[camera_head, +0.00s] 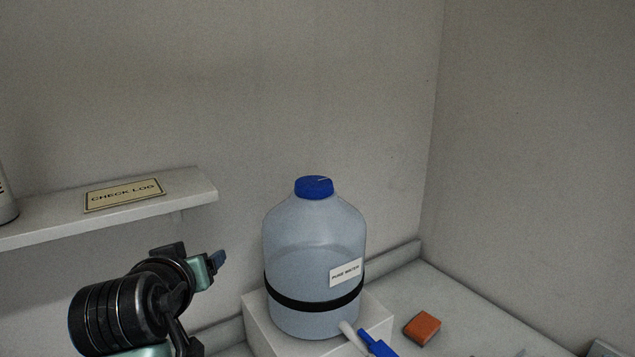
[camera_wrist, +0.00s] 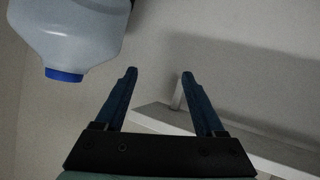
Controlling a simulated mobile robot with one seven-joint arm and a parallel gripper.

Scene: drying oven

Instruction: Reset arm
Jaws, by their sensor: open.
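My gripper shows in the wrist view (camera_wrist: 160,75) with its two dark blue fingers spread apart and nothing between them. In the head view my gripper (camera_head: 220,259) is at the lower left, left of the water jug and below the shelf's level. My wrist looks toward the wall, and the jug appears upside down at the upper left of the wrist view. The gripper is apart from the jug (camera_head: 312,240). In the head view, only part of one finger is clear.
The jug, blue-capped and labelled "PURE WATER", stands on a white block (camera_head: 262,330) with a blue tap (camera_head: 377,343). A wall shelf (camera_head: 185,190) holds a "CHECK LOG" plate (camera_head: 124,195). An orange-brown block (camera_head: 422,328) lies on the counter (camera_head: 450,300). Walls close the corner behind.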

